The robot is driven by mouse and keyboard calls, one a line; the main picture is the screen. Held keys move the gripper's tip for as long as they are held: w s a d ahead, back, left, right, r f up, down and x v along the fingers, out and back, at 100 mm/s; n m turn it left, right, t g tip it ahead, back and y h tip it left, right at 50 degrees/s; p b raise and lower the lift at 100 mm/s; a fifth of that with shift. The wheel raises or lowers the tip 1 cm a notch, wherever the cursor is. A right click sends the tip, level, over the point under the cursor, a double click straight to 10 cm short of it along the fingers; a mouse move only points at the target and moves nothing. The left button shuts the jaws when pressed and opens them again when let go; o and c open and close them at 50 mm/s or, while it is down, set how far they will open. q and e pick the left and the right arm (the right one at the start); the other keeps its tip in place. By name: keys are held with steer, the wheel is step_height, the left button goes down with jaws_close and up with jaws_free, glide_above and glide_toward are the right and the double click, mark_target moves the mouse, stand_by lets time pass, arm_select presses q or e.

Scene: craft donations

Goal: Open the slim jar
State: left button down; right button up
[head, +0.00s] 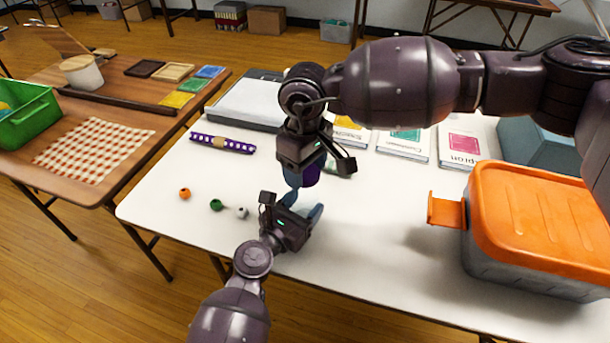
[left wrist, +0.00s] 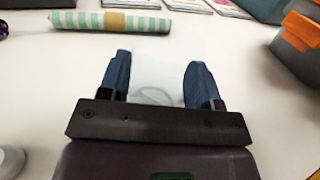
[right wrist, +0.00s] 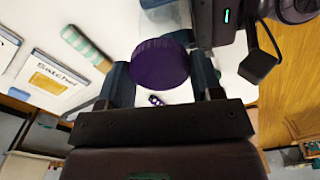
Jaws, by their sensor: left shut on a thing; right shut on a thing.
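The slim jar (left wrist: 155,75) is clear, and its body stands between my left gripper's blue fingers in the left wrist view. My left gripper (left wrist: 157,82) is shut on it; it also shows in the head view (head: 303,208). The purple lid (right wrist: 160,64) is between my right gripper's fingers in the right wrist view. My right gripper (right wrist: 162,78) is shut on it, above my left gripper in the head view (head: 310,174). No purple shows on the jar in the left wrist view. The gap between lid and jar is hidden in the head view.
A mint striped roll (left wrist: 110,21) lies beyond the jar. Books (head: 403,144) line the back. A grey box with orange lid (head: 540,210) stands right.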

steer(key=shift+r, duration=0.45)
arm_select(q)
steer(key=shift+c, duration=1.1)
jaws_free()
steer(key=shift+s, duration=0.1)
steer(key=v, duration=1.1)
steer(key=shift+p, duration=0.35)
arm_select(e)
steer(key=shift+r, duration=0.95)
arm_select(q)
steer(key=shift+s+a, duration=0.25)
steer(key=shift+s, duration=0.1)
steer(key=shift+r, duration=0.15)
arm_select(e)
steer(key=shift+s+d, duration=0.1)
